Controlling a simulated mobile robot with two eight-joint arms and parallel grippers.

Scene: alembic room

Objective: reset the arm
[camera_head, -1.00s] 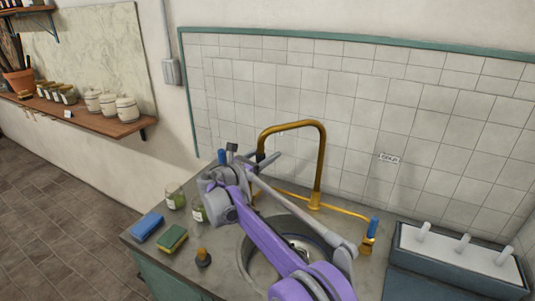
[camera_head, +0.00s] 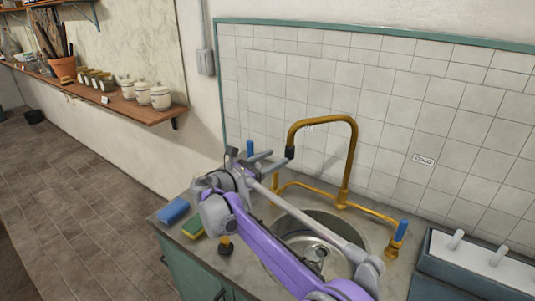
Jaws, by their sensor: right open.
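My right arm, purple and grey, reaches in from the bottom of the head view and crosses over the sink (camera_head: 291,222). Its gripper (camera_head: 268,159) is open, with its grey fingers pointing away toward the tiled wall, left of the brass tap (camera_head: 352,160). I see nothing between the fingers. In the picture the fingers lie close to the tap's dark spout end; I cannot tell the gap in depth. The arm hides part of the sink and the counter behind it. My left gripper is not in view.
A blue sponge (camera_head: 173,211), a green-and-yellow sponge (camera_head: 193,229) and a dark stopper with a brass knob (camera_head: 226,247) are on the counter's left. A blue-grey rack with white pegs (camera_head: 470,262) stands right. A wooden shelf (camera_head: 130,114) with jars hangs left.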

